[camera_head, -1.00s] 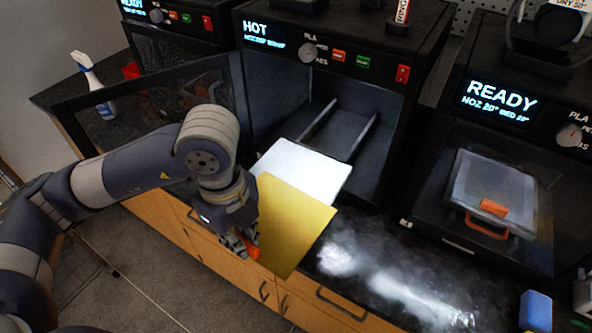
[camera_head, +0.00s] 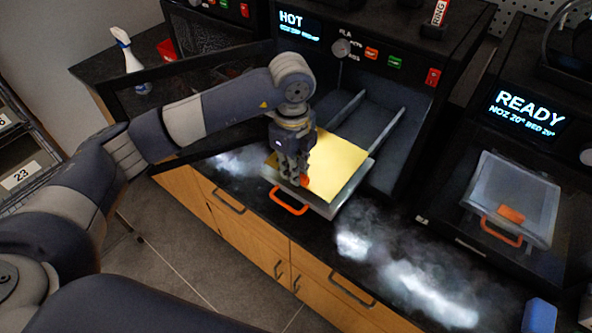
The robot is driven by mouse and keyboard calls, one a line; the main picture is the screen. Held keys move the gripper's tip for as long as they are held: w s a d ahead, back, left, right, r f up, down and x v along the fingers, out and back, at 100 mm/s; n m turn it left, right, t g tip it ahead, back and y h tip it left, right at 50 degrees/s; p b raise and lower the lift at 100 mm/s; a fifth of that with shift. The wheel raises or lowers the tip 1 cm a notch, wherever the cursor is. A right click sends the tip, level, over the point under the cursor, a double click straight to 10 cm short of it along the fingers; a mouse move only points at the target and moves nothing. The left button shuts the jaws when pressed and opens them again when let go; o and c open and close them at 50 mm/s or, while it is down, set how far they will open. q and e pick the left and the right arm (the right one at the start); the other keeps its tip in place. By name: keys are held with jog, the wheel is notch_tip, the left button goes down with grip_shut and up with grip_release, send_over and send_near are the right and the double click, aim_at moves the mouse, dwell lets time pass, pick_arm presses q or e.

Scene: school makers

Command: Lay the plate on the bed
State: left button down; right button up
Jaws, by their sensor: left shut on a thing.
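The yellow plate (camera_head: 338,166) lies flat over the light grey bed (camera_head: 362,178), covering most of it. I cannot tell whether it rests on the bed or is just above it. The bed sticks out of the open printer marked HOT (camera_head: 390,72), with its orange handle (camera_head: 290,203) at the front. My left gripper (camera_head: 298,180) points down at the plate's front left edge, shut on the plate's small orange tab (camera_head: 304,181). My right gripper is not in view.
The printer's open door (camera_head: 180,98) stands out to the left, behind my left arm. A closed printer marked READY (camera_head: 480,130) stands to the right. A spray bottle (camera_head: 132,62) stands at the back left. The black counter (camera_head: 395,240) in front carries bright reflections.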

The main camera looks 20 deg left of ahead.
pick_arm(q)
jog(key=shift+w, duration=0.55)
notch_tip(320, 180, down, 3)
jog(key=shift+f+p, duration=0.15)
jog(key=shift+p, duration=0.75)
jog(key=shift+f, duration=0.15)
jog(key=shift+f, duration=0.1)
jog(key=shift+f, duration=0.15)
jog(key=c, duration=1.6)
grip_release()
